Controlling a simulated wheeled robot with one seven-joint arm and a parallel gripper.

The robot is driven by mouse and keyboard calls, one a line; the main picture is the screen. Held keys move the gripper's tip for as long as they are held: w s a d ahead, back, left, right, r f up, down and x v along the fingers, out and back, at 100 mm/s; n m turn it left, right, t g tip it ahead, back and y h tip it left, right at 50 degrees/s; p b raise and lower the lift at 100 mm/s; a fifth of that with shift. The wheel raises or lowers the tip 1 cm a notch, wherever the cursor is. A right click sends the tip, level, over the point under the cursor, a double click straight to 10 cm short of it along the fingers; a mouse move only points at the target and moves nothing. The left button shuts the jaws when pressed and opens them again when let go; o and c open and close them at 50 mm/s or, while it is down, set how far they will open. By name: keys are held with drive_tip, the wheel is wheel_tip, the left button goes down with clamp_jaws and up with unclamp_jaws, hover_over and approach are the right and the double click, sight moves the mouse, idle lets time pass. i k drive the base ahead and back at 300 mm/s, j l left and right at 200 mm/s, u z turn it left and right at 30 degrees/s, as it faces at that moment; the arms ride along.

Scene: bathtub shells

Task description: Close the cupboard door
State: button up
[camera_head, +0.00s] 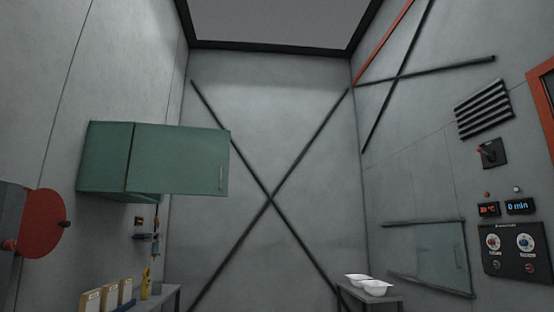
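A green cupboard (105,158) hangs on the left wall. Its green door (178,160) stands open, swung out into the room from a hinge edge at the cupboard's near side. The door's outer face is towards me, with a thin upright handle (222,180) near its free right edge. The inside of the cupboard is hidden behind the door. My gripper is not in this view, so I cannot see where it is relative to the door.
A red disc (43,222) on a dark grey body juts in at the left. Below the cupboard are upright boards (108,298) and a yellow bottle (145,284). White bowls (371,286) sit on a small table at right. A control panel (513,252) is on the right wall.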

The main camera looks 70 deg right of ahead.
sight(164, 158)
drive_tip(key=z, duration=1.8)
drive_tip(key=i+l+u, duration=0.15)
drive_tip(key=i+u, duration=0.25)
drive_tip(key=i+l+u, duration=0.2)
drive_tip(key=u, duration=0.15)
